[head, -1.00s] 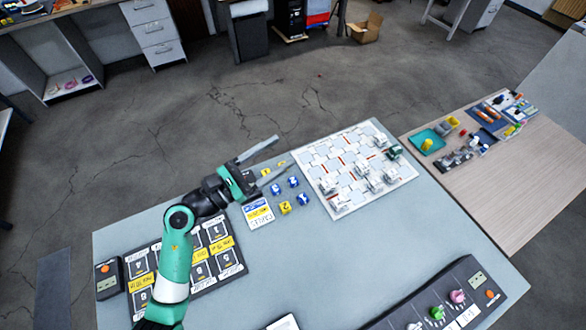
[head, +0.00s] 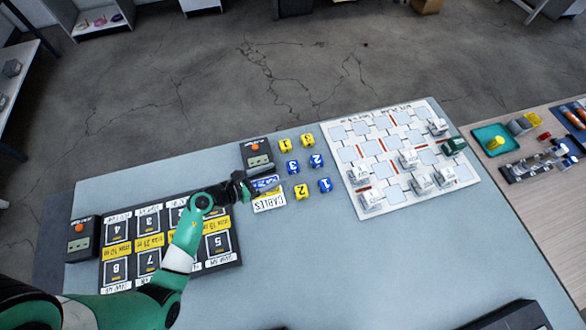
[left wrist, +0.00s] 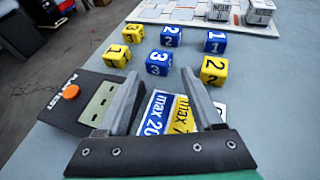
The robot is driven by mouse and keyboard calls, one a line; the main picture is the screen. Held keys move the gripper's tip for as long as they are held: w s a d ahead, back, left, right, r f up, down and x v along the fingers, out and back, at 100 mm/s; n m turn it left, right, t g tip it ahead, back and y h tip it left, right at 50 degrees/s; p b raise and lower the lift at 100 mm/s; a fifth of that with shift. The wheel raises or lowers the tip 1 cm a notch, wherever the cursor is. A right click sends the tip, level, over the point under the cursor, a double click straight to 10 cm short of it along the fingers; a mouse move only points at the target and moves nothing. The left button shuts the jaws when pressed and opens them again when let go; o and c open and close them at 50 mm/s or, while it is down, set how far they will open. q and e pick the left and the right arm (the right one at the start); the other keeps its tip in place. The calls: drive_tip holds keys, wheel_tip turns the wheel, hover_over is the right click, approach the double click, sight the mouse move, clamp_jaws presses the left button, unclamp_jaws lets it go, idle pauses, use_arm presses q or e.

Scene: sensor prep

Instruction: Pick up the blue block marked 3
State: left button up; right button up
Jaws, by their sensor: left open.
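The blue block marked 3 (head: 292,167) sits on the table among several blue and yellow number blocks. In the left wrist view the blue 3 block (left wrist: 158,62) is just beyond my open fingertips, roughly centred between them. My left gripper (head: 272,184) is open and empty, over the blue and yellow cable cards, left of and nearer than the block. It also shows in the left wrist view (left wrist: 160,76), with its fingers apart. My right gripper is not in view.
Near the block are the blue 2 block (head: 316,160), blue 1 block (head: 325,184), yellow 2 block (head: 301,191) and two more yellow blocks. A dark meter (head: 257,158) stands left of them. A white board (head: 357,128) lies right.

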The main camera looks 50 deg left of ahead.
sight(293, 165)
use_arm(q)
drive_tip(key=x, duration=0.3)
drive_tip(key=shift+w+a, duration=0.1)
drive_tip(key=b+x, duration=0.3)
drive_tip(key=x, duration=0.2)
drive_tip(key=shift+w, duration=0.35)
drive_tip(key=c, duration=1)
drive_tip(key=shift+o, duration=0.2)
drive_tip(key=shift+r+p, duration=0.6)
drive_tip(key=shift+p, duration=0.05)
wheel_tip(293, 165, up, 3)
drive_tip(key=p, duration=0.2)
drive_tip(key=shift+s+r+p, duration=0.1)
drive_tip(key=shift+s+p, duration=0.1)
drive_tip(key=shift+p, duration=0.1)
drive_tip(key=s+d+r+p, duration=0.8)
drive_tip(key=s, duration=0.3)
drive_tip(key=shift+d+r, duration=0.2)
drive_tip(key=shift+r, duration=0.1)
